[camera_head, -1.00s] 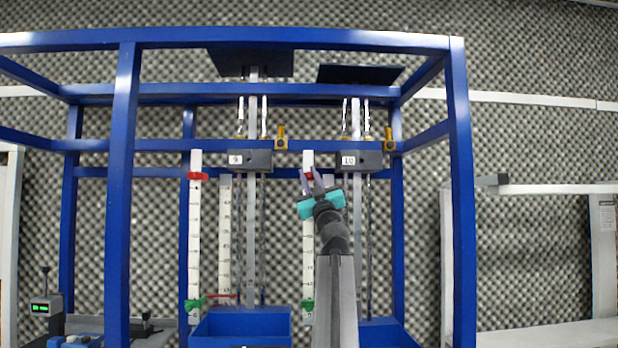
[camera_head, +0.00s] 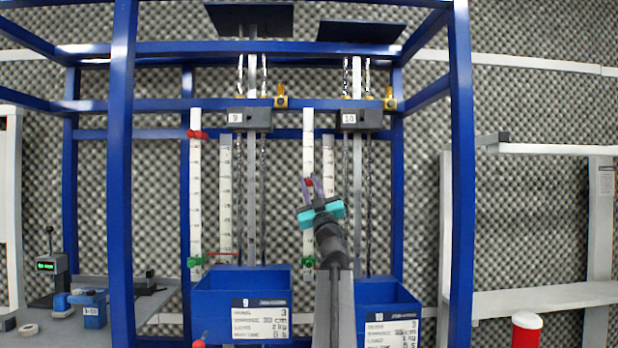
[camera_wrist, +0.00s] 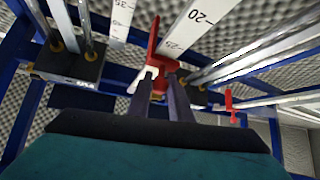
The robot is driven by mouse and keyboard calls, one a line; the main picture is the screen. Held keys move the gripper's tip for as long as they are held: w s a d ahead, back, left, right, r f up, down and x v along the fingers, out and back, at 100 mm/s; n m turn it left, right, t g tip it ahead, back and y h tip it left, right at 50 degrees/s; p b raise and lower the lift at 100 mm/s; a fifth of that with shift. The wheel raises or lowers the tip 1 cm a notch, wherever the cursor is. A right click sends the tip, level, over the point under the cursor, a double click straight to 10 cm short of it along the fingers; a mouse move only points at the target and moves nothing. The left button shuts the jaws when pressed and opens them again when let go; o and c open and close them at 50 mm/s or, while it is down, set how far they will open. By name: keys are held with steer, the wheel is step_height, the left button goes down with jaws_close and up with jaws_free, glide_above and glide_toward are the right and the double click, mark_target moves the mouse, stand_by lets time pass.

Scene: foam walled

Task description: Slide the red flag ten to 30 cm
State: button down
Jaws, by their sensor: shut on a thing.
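The red flag (camera_head: 309,183) of station ten sits on the white scale (camera_head: 308,225) left of the block labelled 10 (camera_head: 359,119). It is clearly below that block. In the wrist view the red flag (camera_wrist: 166,47) is between the fingers, beside the 25 mark of the scale (camera_wrist: 195,18). My gripper (camera_head: 313,187) is shut on the flag; its two fingertips also show in the wrist view (camera_wrist: 161,82).
Station nine's scale (camera_head: 196,225) with its red flag (camera_head: 197,134) stands to the left. Blue frame posts (camera_head: 121,170) (camera_head: 461,170) flank the stations. Blue bins (camera_head: 212,303) stand below.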

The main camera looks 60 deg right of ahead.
steer(key=shift+f, duration=0.25)
steer(key=c, duration=1.6)
jaws_free()
steer(key=shift+r, duration=0.1)
steer(key=shift+b+v, duration=1.45)
steer(key=shift+v, duration=5.5)
